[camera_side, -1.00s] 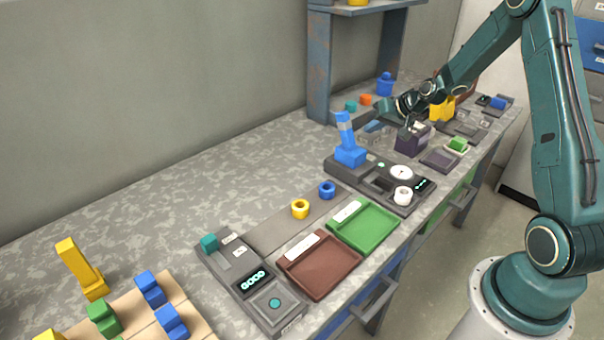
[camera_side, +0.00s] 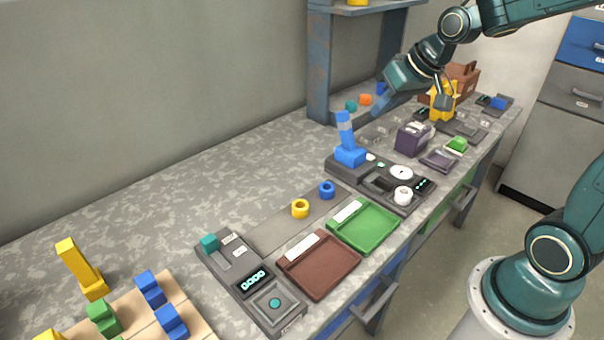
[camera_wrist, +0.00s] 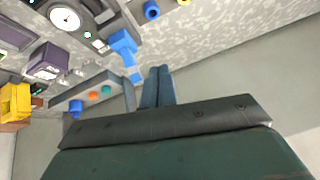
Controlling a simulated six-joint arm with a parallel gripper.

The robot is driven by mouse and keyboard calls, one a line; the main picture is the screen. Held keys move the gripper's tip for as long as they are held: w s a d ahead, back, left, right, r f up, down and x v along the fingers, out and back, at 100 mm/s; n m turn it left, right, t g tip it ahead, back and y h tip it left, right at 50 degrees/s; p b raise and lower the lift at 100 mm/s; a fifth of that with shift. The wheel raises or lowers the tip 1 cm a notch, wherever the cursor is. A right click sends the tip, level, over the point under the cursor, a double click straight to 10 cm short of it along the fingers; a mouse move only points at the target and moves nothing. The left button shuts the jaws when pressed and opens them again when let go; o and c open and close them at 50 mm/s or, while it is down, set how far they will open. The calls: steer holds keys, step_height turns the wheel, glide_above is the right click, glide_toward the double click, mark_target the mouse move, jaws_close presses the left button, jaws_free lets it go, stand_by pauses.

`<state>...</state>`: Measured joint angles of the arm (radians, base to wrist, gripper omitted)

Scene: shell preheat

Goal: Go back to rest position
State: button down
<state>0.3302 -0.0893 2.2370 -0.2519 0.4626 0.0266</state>
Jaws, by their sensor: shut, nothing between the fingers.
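My gripper (camera_side: 366,109) is in the air above the far part of the bench in the side view, tipped so its fingers point down and left. In the wrist view the two fingers of my gripper (camera_wrist: 158,84) lie together with nothing between them. The blue upright lever-like piece (camera_side: 348,140) stands on a dark device below and to the left of it. A dark purple box (camera_side: 413,139) sits on the bench below and to the right, apart from the gripper.
The rusty blue shelf post (camera_side: 318,75) stands close behind the gripper to the left. A yellow object (camera_side: 442,103) and a brown case (camera_side: 463,79) are at the far end. A green tray (camera_side: 377,240) and brown tray (camera_side: 322,283) lie nearer. The left bench has clear room.

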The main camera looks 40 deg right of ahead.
steer(key=s+a+r+n, duration=0.1)
steer(key=s+a, duration=0.2)
steer(key=s, duration=0.6)
steer(key=s+a+r+n, duration=0.1)
steer(key=s+a+r, duration=0.1)
steer(key=s, duration=0.8)
steer(key=shift+a+g+h, duration=0.3)
steer(key=shift+a+g, duration=0.1)
steer(key=shift+a, duration=0.25)
